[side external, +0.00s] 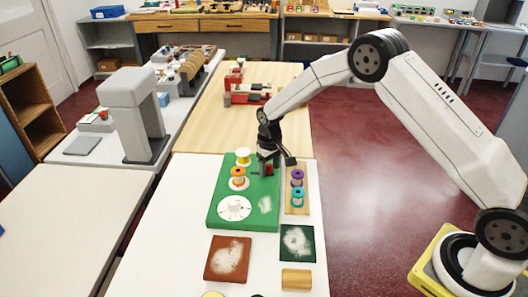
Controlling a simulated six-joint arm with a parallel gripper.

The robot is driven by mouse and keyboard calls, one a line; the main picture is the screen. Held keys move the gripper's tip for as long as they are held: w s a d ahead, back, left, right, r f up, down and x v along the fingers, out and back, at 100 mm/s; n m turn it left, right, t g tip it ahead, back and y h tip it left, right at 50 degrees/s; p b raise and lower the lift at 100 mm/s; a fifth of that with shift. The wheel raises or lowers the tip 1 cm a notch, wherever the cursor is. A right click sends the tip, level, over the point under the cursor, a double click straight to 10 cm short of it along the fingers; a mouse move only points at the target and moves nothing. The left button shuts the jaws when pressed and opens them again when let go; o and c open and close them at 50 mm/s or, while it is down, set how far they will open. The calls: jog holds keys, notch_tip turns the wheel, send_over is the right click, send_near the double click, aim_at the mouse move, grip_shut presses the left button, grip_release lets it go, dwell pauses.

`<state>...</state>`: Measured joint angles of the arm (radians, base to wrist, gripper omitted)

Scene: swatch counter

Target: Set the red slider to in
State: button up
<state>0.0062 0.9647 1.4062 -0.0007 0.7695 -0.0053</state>
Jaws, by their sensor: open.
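A green board (218,192) lies on the white counter. It carries a white round dial (234,208), an orange spool (238,180), a yellow spool (243,157) and a white smudge-like patch. A small red piece, which looks like the red slider (269,170), shows at the board's far right part. My gripper (267,171) points down right at this red piece and partly hides it. My gripper is open; I cannot tell whether its fingers touch the slider or stand around it. The slider's setting and any marks are too small to read.
A wooden rack (298,209) with purple (297,177) and teal (298,198) spools stands close right of the board. Nearer lie a brown swatch (215,272), a dark green swatch (309,256) and a wooden block (296,279). A grey machine (130,90) stands left.

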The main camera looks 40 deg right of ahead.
grip_shut()
dwell(1.4)
